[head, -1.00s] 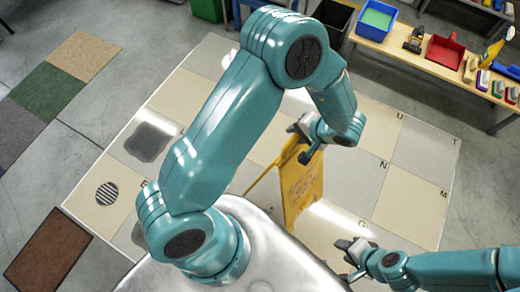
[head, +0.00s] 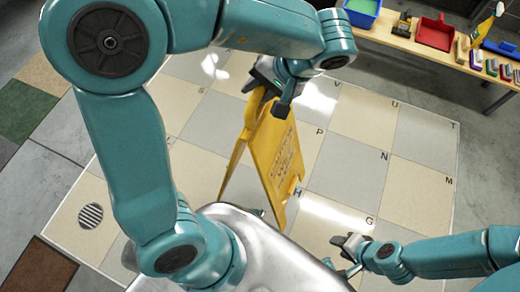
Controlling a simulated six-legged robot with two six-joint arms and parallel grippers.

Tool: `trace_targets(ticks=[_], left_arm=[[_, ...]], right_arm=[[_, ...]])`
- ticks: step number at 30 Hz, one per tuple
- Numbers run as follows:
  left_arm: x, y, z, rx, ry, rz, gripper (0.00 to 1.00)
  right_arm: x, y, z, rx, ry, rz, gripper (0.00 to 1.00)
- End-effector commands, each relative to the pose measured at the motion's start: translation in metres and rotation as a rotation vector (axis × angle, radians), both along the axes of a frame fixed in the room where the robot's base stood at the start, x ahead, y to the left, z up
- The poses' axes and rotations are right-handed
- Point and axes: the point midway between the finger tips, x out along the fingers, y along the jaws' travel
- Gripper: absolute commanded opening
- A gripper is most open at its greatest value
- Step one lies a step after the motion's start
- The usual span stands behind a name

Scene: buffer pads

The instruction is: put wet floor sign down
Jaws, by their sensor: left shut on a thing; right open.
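The yellow wet floor sign (head: 275,150) is in the middle of the head view, an A-frame with its two panels spread apart at the bottom. My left gripper (head: 268,92) is shut on the top of the sign. The sign is upright over the tiled floor pad (head: 345,157), near the squares lettered H and P. I cannot tell whether its feet touch the floor. My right gripper (head: 345,256) is open and empty at the lower right, apart from the sign.
A wooden bench (head: 395,48) at the back right holds a blue bin (head: 362,10), a red dustpan (head: 436,32) and several small items. A round drain (head: 91,216) lies at the left. Tiles right of the sign are clear.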

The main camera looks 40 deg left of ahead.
Motion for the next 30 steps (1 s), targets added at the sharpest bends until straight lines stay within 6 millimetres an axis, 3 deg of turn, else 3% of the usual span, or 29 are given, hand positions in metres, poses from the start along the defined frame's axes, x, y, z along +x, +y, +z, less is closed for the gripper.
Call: trace_targets(ticks=[12,16,23,30], left_arm=[[0.001,0.003,-0.107,0.002,0.002,0.000,0.00],[0.001,0.004,-0.126,0.001,0.000,0.000,0.00],[0.001,0.004,-0.138,0.000,-0.001,0.000,0.00],[0.001,0.004,-0.178,0.002,0.002,0.000,0.00]], right_arm=[[0.000,0.000,-0.045,0.000,0.000,0.000,0.43],[0.000,0.000,-0.052,0.000,0.000,0.000,0.43],[0.000,0.000,-0.056,0.000,0.000,0.000,0.43],[0.000,0.000,-0.076,0.000,0.000,0.000,0.43]])
